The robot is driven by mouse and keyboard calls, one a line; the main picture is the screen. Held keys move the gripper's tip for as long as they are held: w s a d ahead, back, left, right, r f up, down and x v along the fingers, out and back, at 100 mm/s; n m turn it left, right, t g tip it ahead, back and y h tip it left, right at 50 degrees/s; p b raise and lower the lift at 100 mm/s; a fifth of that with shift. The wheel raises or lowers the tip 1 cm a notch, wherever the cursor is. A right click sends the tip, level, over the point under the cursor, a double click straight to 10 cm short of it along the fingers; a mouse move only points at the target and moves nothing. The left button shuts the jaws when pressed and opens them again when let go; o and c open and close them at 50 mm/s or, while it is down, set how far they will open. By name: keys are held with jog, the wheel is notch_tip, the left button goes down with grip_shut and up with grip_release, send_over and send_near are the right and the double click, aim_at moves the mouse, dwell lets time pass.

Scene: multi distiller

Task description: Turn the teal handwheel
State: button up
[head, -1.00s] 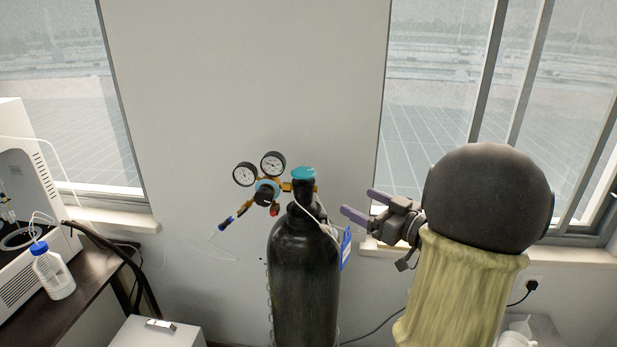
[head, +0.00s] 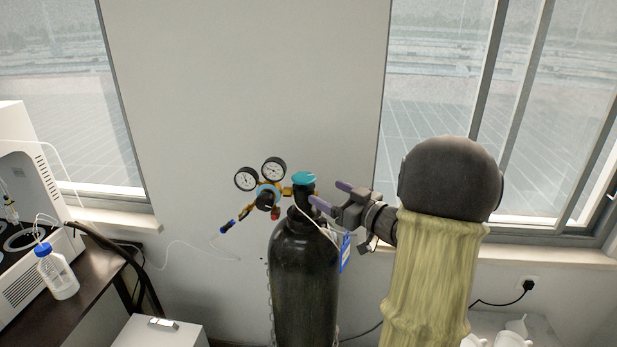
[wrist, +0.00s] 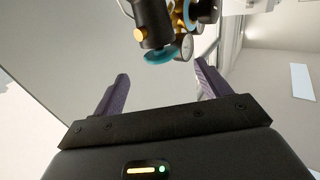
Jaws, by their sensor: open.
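The teal handwheel (head: 304,178) sits on top of the valve of a tall black gas cylinder (head: 303,270). In the wrist view the handwheel (wrist: 162,57) shows edge-on, beyond my fingertips and roughly between them. My gripper (head: 332,195) is open and empty, with its two purple fingers pointing left at the valve from the right side. In the wrist view the open fingers (wrist: 160,80) stand wide apart and a gap shows between them and the handwheel. In the head view one fingertip is close to the valve body; whether it touches cannot be told.
A regulator with two round gauges (head: 260,176) is fixed to the valve's left side. A blue tag (head: 346,252) hangs on the cylinder's right. A dark bench (head: 92,285) with a white machine and bottle (head: 57,272) stands at left. The wall (head: 245,80) is close behind.

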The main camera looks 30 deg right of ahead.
aim_at(308, 182)
jog(key=p+x, duration=0.2)
jog(key=x, duration=0.6)
jog(key=shift+w+p, duration=0.15)
jog(key=shift+p, duration=0.25)
jog(key=c, duration=0.9)
